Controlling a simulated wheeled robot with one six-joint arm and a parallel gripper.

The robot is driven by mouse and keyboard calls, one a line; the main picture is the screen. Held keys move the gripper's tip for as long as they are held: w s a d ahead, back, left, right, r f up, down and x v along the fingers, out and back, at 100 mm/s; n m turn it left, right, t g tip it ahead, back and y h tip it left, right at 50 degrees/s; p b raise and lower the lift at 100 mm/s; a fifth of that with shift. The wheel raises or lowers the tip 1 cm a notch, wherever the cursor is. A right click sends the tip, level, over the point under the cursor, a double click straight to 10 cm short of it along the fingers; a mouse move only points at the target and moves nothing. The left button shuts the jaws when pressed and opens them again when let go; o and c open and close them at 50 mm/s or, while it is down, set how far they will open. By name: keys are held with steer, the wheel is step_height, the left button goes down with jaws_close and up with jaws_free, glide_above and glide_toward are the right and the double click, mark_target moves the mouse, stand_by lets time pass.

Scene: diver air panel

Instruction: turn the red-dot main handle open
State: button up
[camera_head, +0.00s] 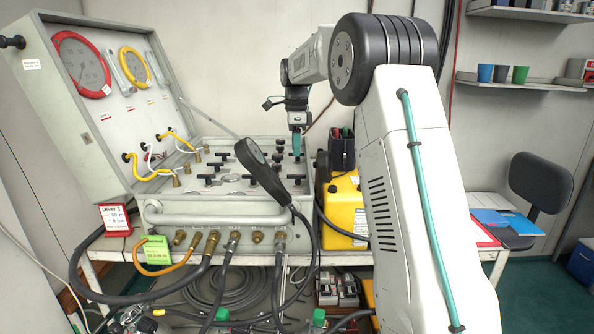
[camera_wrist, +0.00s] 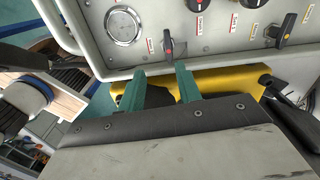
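My gripper (camera_head: 297,145) hangs over the back right part of the air panel (camera_head: 225,208) in the head view. In the wrist view its two teal fingers (camera_wrist: 160,85) are spread apart with nothing between them. A dark handle with a red mark (camera_wrist: 168,46) sits on the panel face just beyond the fingertips, apart from them. The labels are too small to read, so I cannot tell which is the main handle.
A black handheld device (camera_head: 262,172) with a hose rests across the panel. A yellow case (camera_head: 345,208) stands right of the panel. The open lid (camera_head: 85,110) rises on the left. Hoses hang in front.

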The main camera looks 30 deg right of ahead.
mark_target(297, 175)
steer(key=shift+w+d+f+m, duration=0.3)
steer(key=shift+w+d+f, duration=0.1)
steer(key=shift+d, duration=0.1)
steer(key=shift+w+d+f, duration=0.1)
steer(key=shift+f, duration=0.2)
step_height(297, 175, down, 7)
steer(key=shift+f, duration=0.15)
jaws_close()
